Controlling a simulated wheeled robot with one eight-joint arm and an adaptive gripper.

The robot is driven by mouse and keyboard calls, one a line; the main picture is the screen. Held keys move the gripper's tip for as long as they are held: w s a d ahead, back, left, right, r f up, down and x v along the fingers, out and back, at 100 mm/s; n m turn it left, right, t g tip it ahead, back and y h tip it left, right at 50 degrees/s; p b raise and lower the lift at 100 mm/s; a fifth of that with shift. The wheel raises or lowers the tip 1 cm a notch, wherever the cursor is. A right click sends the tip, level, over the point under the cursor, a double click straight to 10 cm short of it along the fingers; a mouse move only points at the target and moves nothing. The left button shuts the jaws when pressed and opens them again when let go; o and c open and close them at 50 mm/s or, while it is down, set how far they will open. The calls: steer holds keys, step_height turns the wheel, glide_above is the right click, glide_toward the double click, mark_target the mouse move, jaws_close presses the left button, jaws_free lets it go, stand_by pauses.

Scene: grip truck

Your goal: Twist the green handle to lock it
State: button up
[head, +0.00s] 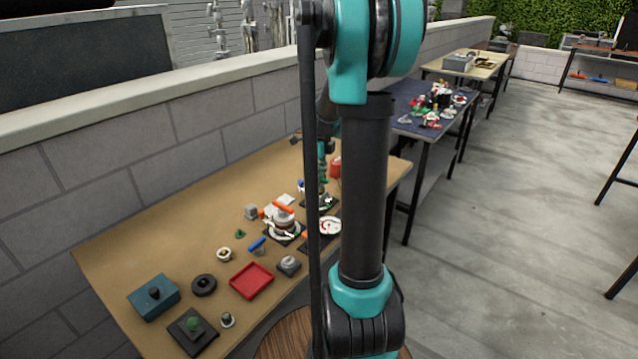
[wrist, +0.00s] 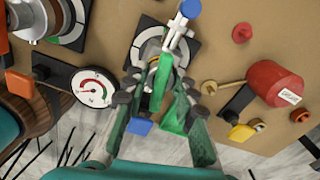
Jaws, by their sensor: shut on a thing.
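The green handle (wrist: 161,78) is in the middle of the wrist view, above a pale fitting on a black square plate with a white ring (wrist: 188,52). My gripper (wrist: 158,101) is over it, its dark jointed fingers on both sides, shut on the green handle. The fingers hide part of the handle and fitting. A white bar with a blue end (wrist: 190,9) stands just beyond the handle. In the head view, my gripper (head: 322,172) is at the table's far part, partly hidden by my arm; the handle cannot be made out clearly there.
A dial gauge (wrist: 92,88) and an orange-handled valve (wrist: 18,81) lie left of the handle. A red cylinder (wrist: 270,82) and a wrench (wrist: 222,86) lie right. In the head view, a red tray (head: 251,281) and a teal box (head: 153,297) stand on the nearer table.

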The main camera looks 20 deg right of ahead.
steer(key=shift+m, duration=2.8)
steer(key=o, duration=0.8)
steer(key=shift+c, duration=0.2)
steer(key=shift+r, duration=0.1)
steer(key=shift+r, duration=3.65)
